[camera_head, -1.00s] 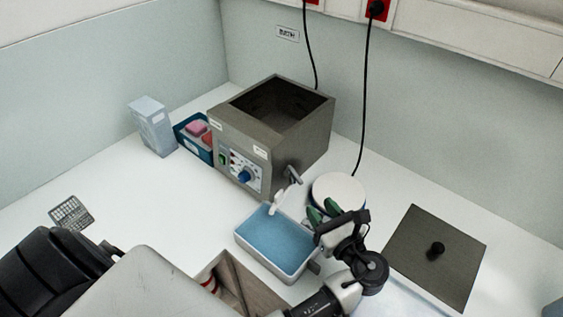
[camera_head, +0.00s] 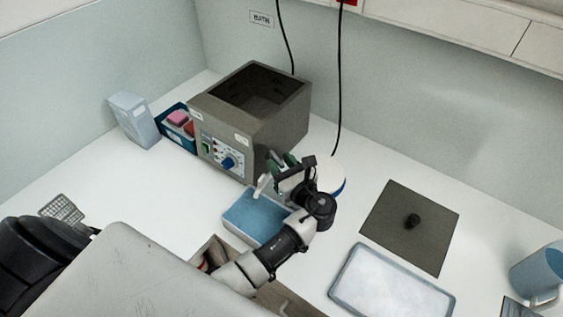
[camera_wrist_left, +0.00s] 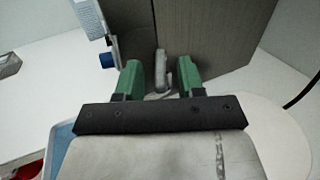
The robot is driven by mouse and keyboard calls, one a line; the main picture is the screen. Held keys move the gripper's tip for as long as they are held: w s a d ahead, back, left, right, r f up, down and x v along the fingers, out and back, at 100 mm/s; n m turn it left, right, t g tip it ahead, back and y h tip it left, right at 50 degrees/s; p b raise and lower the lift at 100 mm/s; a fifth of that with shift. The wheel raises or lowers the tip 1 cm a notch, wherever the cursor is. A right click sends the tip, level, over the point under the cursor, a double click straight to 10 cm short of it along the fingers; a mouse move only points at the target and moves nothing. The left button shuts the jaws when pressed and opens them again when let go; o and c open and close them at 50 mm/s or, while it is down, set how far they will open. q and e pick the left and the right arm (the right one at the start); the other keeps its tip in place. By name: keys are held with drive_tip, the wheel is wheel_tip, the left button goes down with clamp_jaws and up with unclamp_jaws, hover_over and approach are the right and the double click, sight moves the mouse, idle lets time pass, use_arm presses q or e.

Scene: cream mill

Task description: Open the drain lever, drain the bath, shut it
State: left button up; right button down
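The water bath (camera_head: 262,128) is a grey metal box with an open top and a control panel with a blue knob. Its drain lever (camera_wrist_left: 162,68) is a small grey handle low on the bath's side, above a pale spout (camera_head: 262,184). My left gripper (camera_head: 283,161) is at the lever. In the left wrist view its green fingers (camera_wrist_left: 160,78) are apart, one on each side of the lever; I cannot tell whether they touch it. A tray with blue liquid (camera_head: 248,214) sits below the spout, partly hidden by my arm. My right gripper is not in view.
A round white lidded thing (camera_head: 330,176) stands close behind my gripper. A flat grey lid with a black knob (camera_head: 385,215), a pale tray (camera_head: 375,285) and a blue jug (camera_head: 540,272) are at the right. A blue rack (camera_head: 174,130) and pale box (camera_head: 133,120) stand left.

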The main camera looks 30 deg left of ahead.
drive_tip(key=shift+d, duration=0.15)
use_arm(q)
clamp_jaws()
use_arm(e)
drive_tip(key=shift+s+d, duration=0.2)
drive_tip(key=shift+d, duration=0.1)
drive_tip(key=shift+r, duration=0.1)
